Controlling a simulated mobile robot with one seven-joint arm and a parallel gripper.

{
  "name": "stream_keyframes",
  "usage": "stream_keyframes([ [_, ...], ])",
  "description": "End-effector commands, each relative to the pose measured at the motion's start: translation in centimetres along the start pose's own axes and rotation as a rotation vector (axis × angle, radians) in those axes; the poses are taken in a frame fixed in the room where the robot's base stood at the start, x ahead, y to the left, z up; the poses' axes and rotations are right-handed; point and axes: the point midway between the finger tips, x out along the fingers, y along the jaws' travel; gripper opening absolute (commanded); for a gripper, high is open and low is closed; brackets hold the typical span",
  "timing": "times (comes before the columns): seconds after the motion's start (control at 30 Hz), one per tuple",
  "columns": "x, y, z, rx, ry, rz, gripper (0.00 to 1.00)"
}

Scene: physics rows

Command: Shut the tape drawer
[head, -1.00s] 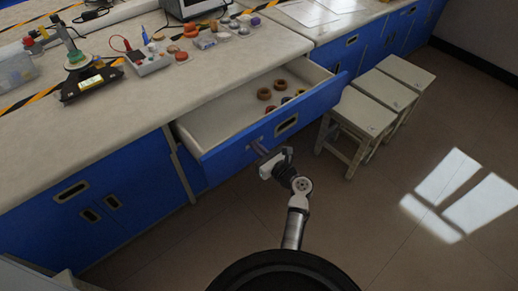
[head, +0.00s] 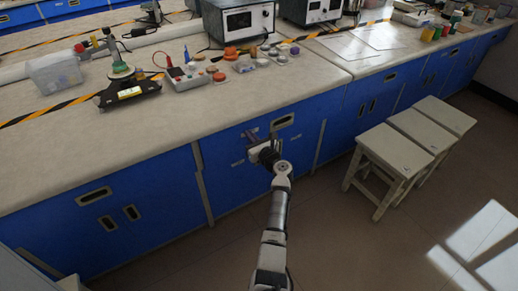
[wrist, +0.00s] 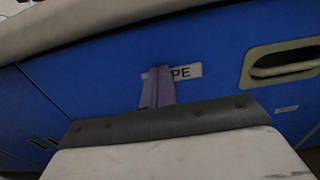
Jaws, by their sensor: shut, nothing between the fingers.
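The blue tape drawer (head: 236,147) is in under the worktop, its front in line with the blue fronts beside it. In the wrist view the drawer front (wrist: 215,42) carries a white label ending in "PE" (wrist: 187,72) and a recessed handle (wrist: 282,63) to its right. The handle also shows in the head view (head: 283,122). My gripper (head: 257,137) is shut and empty, its fingertips against or very near the front. In the wrist view the purple-grey fingers (wrist: 158,75) cover the label's left part. The drawer's inside and tape rolls are hidden.
The worktop (head: 160,140) above holds a black stand (head: 130,92), small coloured parts and a boxy instrument (head: 240,20). White stools (head: 395,150) stand to the right. The floor between the stools and my arm is clear.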

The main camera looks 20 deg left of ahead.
Motion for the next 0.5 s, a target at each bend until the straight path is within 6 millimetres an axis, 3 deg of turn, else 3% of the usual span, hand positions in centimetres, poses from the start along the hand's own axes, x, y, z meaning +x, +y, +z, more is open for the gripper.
stream_keyframes([
  [0.2, 1.8, 0.0, -0.1, 0.000, 0.000, 0.000, 0.00],
  [0.5, 2.3, 0.0, 0.3, -0.002, -0.004, -0.003, 0.00],
])
